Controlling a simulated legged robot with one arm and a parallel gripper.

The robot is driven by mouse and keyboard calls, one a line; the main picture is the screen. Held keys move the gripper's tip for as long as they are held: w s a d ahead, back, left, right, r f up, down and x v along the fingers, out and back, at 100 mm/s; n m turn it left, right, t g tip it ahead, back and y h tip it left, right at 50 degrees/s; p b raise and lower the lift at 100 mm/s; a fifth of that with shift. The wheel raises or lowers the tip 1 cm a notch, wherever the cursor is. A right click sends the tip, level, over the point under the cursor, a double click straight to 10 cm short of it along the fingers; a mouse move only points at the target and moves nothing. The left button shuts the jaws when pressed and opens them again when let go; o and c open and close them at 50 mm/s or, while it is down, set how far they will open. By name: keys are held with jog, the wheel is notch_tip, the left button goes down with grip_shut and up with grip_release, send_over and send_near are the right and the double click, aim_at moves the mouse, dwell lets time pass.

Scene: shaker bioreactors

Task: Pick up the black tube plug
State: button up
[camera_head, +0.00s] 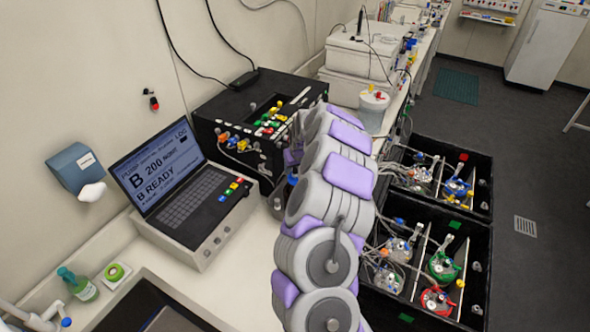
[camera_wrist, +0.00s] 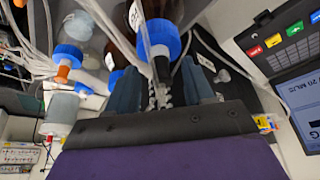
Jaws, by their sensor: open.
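In the wrist view, my gripper (camera_wrist: 160,74) has its two dark blue-grey fingers apart. A small black piece (camera_wrist: 162,68), which looks like the black tube plug, lies in line with the gap between them. A pale ribbed stem (camera_wrist: 160,96) shows just below it in the picture. I cannot tell whether either finger touches the black piece. A brown bottle with a blue cap (camera_wrist: 163,41) is just beyond it. In the head view, my grey and purple arm covers the middle, and I cannot make out the plug or the fingers there.
A control unit with a lit screen (camera_head: 160,165) stands on the white bench at left. A black box (camera_head: 235,107) with coloured fittings is behind it. Black crates (camera_head: 480,262) with tubed vessels stand at right. Loose tubes crowd the wrist view's left side.

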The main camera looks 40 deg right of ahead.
jog(key=shift+a, duration=0.1)
grip_shut()
dwell(0.3)
